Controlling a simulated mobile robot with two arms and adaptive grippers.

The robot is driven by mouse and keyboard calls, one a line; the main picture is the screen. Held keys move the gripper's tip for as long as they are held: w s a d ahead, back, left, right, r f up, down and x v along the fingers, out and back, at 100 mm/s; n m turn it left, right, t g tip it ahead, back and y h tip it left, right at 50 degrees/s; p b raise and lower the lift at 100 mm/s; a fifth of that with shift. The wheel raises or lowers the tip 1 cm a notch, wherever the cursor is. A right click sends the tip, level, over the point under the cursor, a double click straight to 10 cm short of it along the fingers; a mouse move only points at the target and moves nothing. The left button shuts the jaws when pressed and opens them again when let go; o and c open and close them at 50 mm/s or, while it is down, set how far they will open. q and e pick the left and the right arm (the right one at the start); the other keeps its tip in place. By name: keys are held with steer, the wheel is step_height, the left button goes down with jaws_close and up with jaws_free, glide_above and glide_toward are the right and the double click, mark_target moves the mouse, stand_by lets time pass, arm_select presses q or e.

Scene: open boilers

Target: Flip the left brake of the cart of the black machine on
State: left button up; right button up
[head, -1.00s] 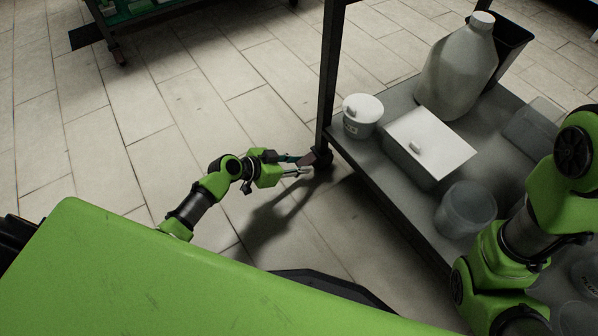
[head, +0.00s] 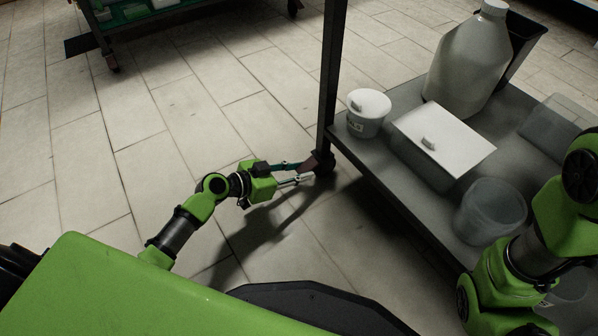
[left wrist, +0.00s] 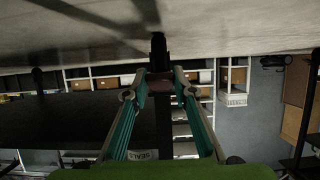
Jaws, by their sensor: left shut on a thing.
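The cart (head: 371,176) is a dark grey shelf on a black post, at the right in the head view. The black machine itself does not show in this view. The near corner of the cart has a dark caster wheel (head: 325,164) on the floor. Its brake (head: 309,165) is a small reddish-brown tab pointing left. My left gripper (head: 302,172) reaches it low from the left, its fingers shut on the brake. In the left wrist view the teal fingers (left wrist: 160,90) converge at the reddish-brown brake (left wrist: 183,89). My right gripper is out of view.
On the shelf stand a white lidded tub (head: 366,118), a grey box with a white lid (head: 440,140), a big jug (head: 467,65) and a clear container (head: 490,211). Another cart (head: 150,25) is at the back left. The tiled floor between is clear.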

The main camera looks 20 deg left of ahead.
arm_select(q)
steer(key=o, duration=1.1)
steer(key=v, duration=1.2)
steer(key=shift+s, duration=0.1)
